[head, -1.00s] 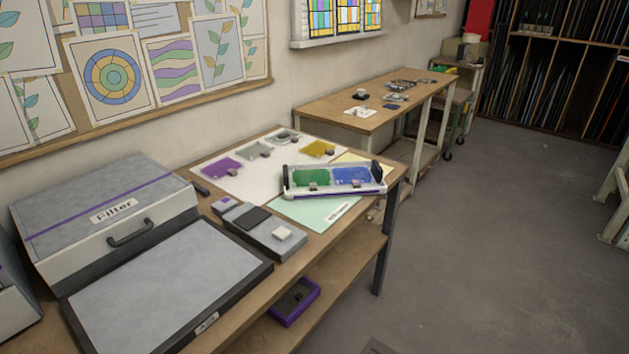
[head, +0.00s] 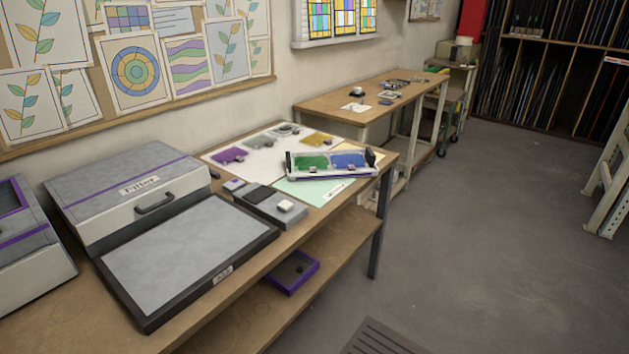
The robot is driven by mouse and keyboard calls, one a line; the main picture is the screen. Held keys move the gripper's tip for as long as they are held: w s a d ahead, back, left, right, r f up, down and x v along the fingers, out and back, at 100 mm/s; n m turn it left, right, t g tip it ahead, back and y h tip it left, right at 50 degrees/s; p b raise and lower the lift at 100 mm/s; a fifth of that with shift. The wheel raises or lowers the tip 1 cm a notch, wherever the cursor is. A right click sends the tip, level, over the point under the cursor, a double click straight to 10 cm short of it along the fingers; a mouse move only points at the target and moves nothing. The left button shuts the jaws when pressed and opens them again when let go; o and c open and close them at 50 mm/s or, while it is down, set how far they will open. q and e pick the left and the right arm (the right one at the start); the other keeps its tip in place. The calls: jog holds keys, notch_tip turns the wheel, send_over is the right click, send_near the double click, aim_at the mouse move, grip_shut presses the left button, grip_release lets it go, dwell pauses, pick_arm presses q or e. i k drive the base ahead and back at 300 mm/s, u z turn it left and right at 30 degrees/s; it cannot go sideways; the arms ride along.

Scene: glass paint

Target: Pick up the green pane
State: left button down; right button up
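The green pane (head: 311,163) lies in the left half of a white tray (head: 333,176) with dark end handles, on the far right part of the workbench. A blue pane (head: 350,160) lies beside it in the right half of the same tray. Each pane has a small tab at its front edge. Neither of my grippers shows in the head view.
A white sheet with purple (head: 229,155), grey and yellow (head: 318,139) panes lies behind the tray. A grey filter box (head: 128,190), a flat grey panel (head: 190,255) and a small grey device (head: 265,205) stand on the left.

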aim_at(312, 163)
jog(key=u, duration=0.15)
jog(key=k, duration=0.5)
jog(key=z, duration=0.85)
jog(key=i, duration=2.15)
jog(key=u, duration=1.45)
jog(key=i, duration=0.65)
jog(key=u, duration=0.75)
